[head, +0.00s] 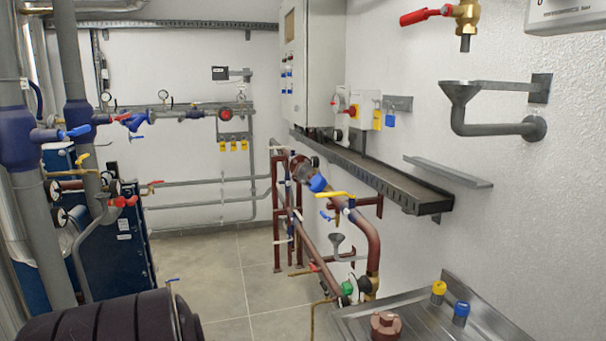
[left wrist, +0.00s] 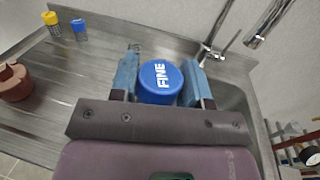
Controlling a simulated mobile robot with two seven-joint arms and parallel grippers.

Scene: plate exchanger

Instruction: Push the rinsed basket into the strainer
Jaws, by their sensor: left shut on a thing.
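In the left wrist view my left gripper (left wrist: 161,72) is shut on a round blue piece with the word FINE on its top (left wrist: 158,82). One finger lies on each side of it. Anything below this blue top is hidden, so I cannot see a mesh. The piece is held over the metal sink unit. In the head view a blue fitting (head: 318,183) sits in the brown sloping pipe on the right wall; it may be the strainer, and I cannot see its opening. My right gripper is in neither view.
A metal drainboard (head: 400,299) carries a reddish-brown hex part (head: 385,326), a yellow-topped piece (head: 438,291) and a blue-topped piece (head: 461,312). The basin and tap (left wrist: 208,50) are right of my left gripper. Tiled floor (head: 210,270) is clear between pipework and the dark blue exchanger (head: 118,245).

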